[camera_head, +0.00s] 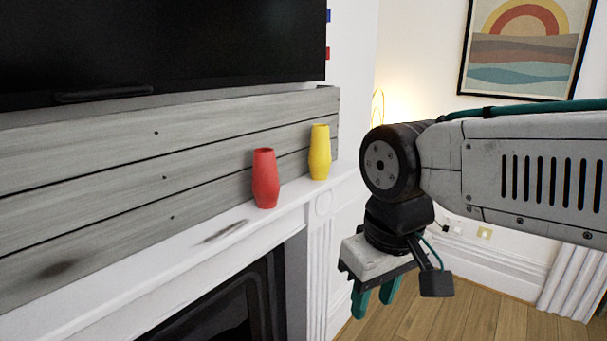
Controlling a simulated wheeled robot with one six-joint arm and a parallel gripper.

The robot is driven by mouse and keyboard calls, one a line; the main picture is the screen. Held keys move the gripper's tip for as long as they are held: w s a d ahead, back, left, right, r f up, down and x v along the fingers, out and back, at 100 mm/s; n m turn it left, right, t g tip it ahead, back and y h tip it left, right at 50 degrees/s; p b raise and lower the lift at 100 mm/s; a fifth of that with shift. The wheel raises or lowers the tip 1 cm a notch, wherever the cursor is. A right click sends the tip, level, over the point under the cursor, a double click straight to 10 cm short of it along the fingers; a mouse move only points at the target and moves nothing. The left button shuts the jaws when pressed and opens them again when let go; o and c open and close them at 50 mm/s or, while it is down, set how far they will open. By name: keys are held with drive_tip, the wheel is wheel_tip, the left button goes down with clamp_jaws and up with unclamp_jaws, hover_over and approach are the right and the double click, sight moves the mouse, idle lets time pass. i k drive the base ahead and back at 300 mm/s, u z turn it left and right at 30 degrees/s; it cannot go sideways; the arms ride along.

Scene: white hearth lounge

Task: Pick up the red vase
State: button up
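The red vase (265,179) stands upright on the white mantel shelf, left of the picture's middle. My gripper (375,297) hangs at the end of my arm to the right of the vase and lower in the picture, pointing down. Its two teal fingers show a gap between them, with nothing seen held. It is clear of the vase. The lower ends of the fingers are small in the view.
A yellow vase (319,153) stands on the mantel (150,262), right of the red vase. A grey plank wall and a dark screen (170,45) are behind and above the shelf. A fireplace opening (235,310) is below. The mantel's left part is bare.

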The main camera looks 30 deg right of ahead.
sight(264, 181)
drive_tip(key=z, duration=2.7)
drive_tip(key=k, duration=0.6)
drive_tip(key=u, duration=1.25)
